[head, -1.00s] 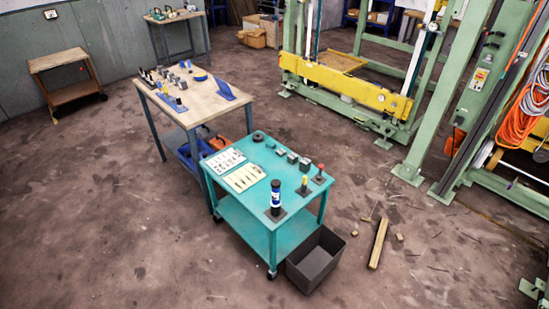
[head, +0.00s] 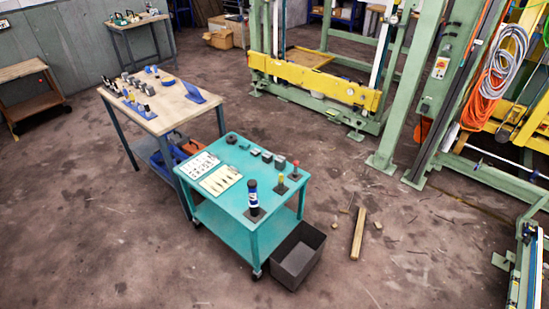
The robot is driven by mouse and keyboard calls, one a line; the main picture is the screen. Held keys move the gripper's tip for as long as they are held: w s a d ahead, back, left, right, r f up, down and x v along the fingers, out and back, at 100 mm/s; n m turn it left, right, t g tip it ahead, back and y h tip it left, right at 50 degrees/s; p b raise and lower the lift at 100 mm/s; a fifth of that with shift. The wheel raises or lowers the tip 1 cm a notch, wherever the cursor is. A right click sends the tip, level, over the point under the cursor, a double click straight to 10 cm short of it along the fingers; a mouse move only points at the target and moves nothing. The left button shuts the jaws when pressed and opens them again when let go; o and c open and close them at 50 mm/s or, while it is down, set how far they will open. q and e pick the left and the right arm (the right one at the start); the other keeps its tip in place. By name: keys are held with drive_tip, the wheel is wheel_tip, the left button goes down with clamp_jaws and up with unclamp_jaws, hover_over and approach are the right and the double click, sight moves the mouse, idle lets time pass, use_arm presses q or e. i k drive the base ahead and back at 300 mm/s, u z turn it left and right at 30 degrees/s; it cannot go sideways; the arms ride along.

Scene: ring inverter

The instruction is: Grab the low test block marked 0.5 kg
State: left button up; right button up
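Several small dark grey blocks stand in a row along the back right of the teal cart (head: 222,222): one block (head: 255,151), a second (head: 267,156) and a third (head: 280,162). Their markings are too small to read, so I cannot tell which one is marked 0.5 kg. More dark pieces (head: 125,84) stand on the wooden-topped workbench (head: 160,122) behind; their markings cannot be read either. Neither of my grippers shows in the head view.
A wooden beam (head: 358,234) lies on the floor. Green-and-yellow machinery (head: 315,80) fills the back right. Floor in front is clear.

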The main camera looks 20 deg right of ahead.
sight(255, 152)
drive_tip(key=z, duration=0.15)
drive_tip(key=i, duration=1.1)
drive_tip(key=z, duration=2.05)
drive_tip(key=i, duration=0.25)
drive_tip(key=u, duration=1.7)
